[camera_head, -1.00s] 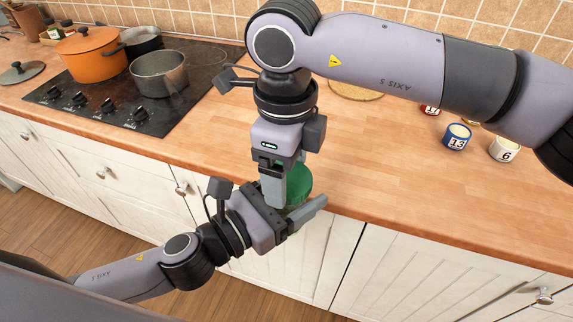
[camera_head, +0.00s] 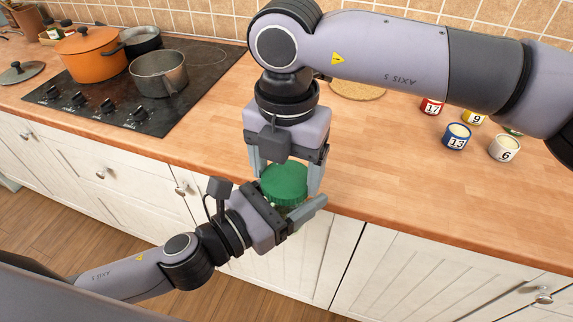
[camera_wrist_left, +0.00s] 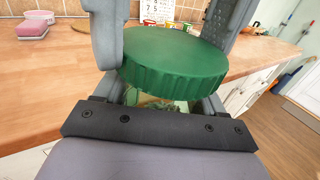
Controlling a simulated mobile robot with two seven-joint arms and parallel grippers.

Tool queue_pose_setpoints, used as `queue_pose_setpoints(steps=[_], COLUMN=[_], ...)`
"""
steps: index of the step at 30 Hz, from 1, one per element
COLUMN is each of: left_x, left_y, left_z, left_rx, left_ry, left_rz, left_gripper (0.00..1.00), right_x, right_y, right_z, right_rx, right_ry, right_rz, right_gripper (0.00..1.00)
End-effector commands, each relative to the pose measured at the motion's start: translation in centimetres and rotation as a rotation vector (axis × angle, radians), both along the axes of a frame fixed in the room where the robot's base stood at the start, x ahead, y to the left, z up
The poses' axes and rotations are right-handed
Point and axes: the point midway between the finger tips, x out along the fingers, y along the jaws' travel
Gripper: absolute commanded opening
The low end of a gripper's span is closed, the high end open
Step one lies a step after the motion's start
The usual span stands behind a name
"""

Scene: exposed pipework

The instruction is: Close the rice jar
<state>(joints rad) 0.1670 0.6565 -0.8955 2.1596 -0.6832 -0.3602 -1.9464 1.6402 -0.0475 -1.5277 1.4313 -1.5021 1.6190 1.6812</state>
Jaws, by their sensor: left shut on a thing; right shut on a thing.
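The rice jar (camera_head: 292,209) is at the counter's front edge, mostly hidden under its green lid (camera_head: 285,183). My left gripper (camera_head: 298,212) is shut on the jar from the left. In the left wrist view a bit of the clear jar (camera_wrist_left: 150,99) shows between its fingers, below the broad ribbed lid (camera_wrist_left: 175,62). My right gripper (camera_head: 287,176) comes from above and is shut on the lid, one finger on each side. The lid is on or just over the jar's mouth; I cannot tell how tightly it sits.
Numbered cans, such as a blue one (camera_head: 457,137) and a white one (camera_head: 504,148), stand on the right of the wooden counter (camera_head: 400,180). A black hob (camera_head: 120,95) with a grey pot (camera_head: 159,73) and an orange pot (camera_head: 90,54) is at left.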

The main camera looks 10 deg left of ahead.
Motion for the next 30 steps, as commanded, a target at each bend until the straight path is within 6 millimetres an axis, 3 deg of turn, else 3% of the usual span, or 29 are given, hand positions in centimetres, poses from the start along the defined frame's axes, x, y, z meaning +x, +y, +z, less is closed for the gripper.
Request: queue_pose_setpoints(steps=[15, 21, 22, 24, 30], left_x=[-0.03, -0.04, -0.04, -0.02, -0.01], left_y=[0.0, 0.0, 0.0, 0.01, 0.0], left_z=[-0.12, -0.13, -0.13, -0.11, 0.0], left_rx=[0.001, 0.001, 0.001, 0.001, 0.0], left_ry=[0.003, 0.003, 0.003, 0.003, 0.0], left_rz=[0.0, 0.0, 0.0, 0.0, 0.0], left_gripper=[0.0, 0.0, 0.0, 0.0, 0.0], right_x=[0.07, 0.06, 0.06, 0.05, 0.02], right_y=[-0.05, -0.05, -0.05, -0.05, -0.05], right_z=[0.09, 0.07, 0.07, 0.06, 0.04], right_rx=[0.004, 0.004, 0.004, 0.003, 0.002], right_ry=[-0.004, -0.003, -0.003, -0.001, -0.001], right_rz=[-0.812, -0.87, -0.87, -0.869, -0.867], right_gripper=[0.49, 0.49, 0.83, 1.0, 1.0])
